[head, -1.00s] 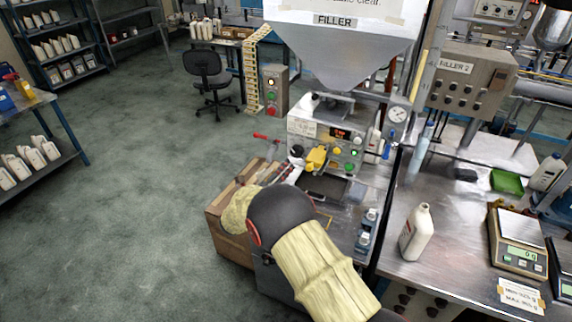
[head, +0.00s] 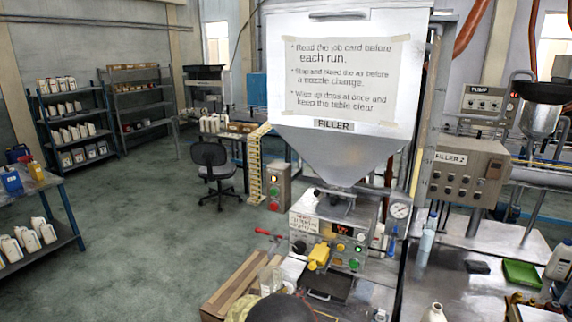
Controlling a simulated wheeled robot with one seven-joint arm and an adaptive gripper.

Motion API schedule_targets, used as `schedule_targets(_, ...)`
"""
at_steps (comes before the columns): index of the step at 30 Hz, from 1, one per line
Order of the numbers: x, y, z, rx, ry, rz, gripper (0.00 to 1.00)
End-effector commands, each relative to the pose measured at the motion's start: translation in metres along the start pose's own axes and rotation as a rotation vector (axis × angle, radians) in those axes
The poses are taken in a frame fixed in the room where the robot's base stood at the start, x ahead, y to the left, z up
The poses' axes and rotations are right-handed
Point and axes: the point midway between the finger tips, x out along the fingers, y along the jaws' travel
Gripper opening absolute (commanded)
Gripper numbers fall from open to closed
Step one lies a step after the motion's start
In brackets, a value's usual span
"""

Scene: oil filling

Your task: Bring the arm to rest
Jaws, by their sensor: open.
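Only a piece of my own arm (head: 280,308) shows, a dark rounded joint with a pale cover beside it, at the bottom edge in front of the filler. My gripper is not visible in the head view. The filler machine (head: 335,235) stands behind the arm, with a yellow part, coloured buttons and a lit display. Its large funnel-shaped hopper (head: 340,150) carries a sign above the word FILLER.
A steel bench (head: 455,275) at right holds a green tray (head: 521,273) and a white bottle (head: 434,313), cut off by the lower edge. A wooden crate (head: 235,285) stands left of the filler. A chair (head: 212,170) stands behind, with open floor (head: 130,240) to the left.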

Motion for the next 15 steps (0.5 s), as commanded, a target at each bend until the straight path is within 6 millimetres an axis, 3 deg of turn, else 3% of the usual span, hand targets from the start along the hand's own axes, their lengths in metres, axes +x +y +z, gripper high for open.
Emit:
schedule_targets(1,-0.003,-0.013,-0.021,0.07,0.07,-0.026,0.57)
schedule_targets(3,-0.012,-0.037,-0.043,0.203,0.173,-0.075,0.57)
schedule_targets(6,-0.027,-0.078,-0.065,0.414,0.313,-0.176,0.57)
schedule_targets(15,-0.099,-0.207,-0.095,1.12,0.658,-0.586,0.57)
